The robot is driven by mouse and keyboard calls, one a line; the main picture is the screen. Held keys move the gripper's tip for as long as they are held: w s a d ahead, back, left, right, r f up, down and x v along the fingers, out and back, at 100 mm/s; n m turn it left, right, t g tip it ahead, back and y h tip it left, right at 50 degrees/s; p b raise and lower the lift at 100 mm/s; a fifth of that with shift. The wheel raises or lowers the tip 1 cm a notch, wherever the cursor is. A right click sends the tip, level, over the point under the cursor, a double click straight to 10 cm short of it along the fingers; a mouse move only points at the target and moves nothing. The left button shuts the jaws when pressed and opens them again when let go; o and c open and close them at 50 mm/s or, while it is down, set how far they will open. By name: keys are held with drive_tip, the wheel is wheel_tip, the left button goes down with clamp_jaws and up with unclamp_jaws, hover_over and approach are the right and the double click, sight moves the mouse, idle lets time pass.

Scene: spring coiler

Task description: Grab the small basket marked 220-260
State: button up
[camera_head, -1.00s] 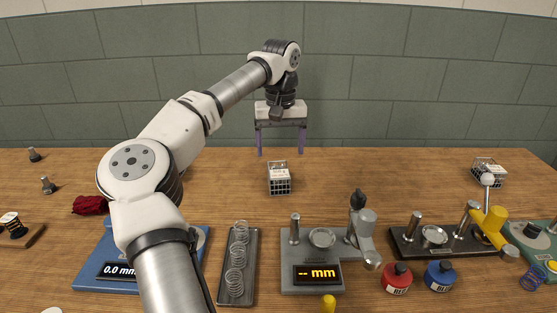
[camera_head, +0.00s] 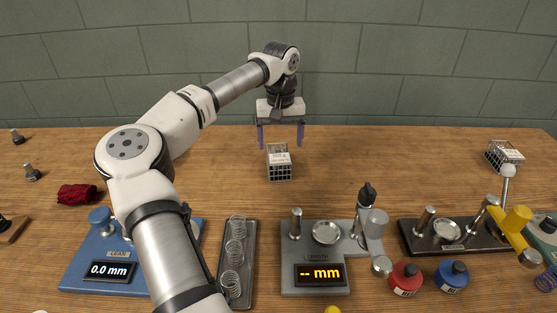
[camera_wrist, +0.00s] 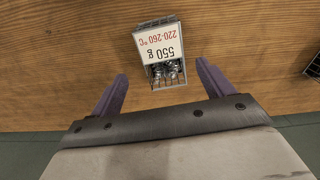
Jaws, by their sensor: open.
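A small wire basket (camera_head: 279,165) stands on the wooden table near the middle, with a white label too small to read in the head view. In the wrist view the basket (camera_wrist: 161,52) shows its label reading "550 g" and "220-260 °C", with shiny metal pieces inside. My gripper (camera_head: 280,143) is open and empty, just behind and above the basket in the head view. In the wrist view its two purple fingers (camera_wrist: 163,84) are spread wide, one toward each side of the basket, and do not touch it.
A second wire basket (camera_head: 504,156) stands at the right; its edge (camera_wrist: 313,66) also shows in the wrist view. In front are a blue gauge (camera_head: 135,250), a spring tray (camera_head: 249,262), a grey length gauge (camera_head: 318,252), a dark fixture (camera_head: 455,240) and two bottles. Table around the near basket is clear.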

sight(279, 152)
drive_tip(key=shift+s+a+f+p, duration=0.15)
drive_tip(key=shift+f+p, duration=0.7)
drive_tip(key=shift+f, duration=1.85)
drive_tip(key=c, duration=1.4)
drive_tip(key=shift+r, duration=0.1)
drive_tip(key=shift+c, duration=0.4)
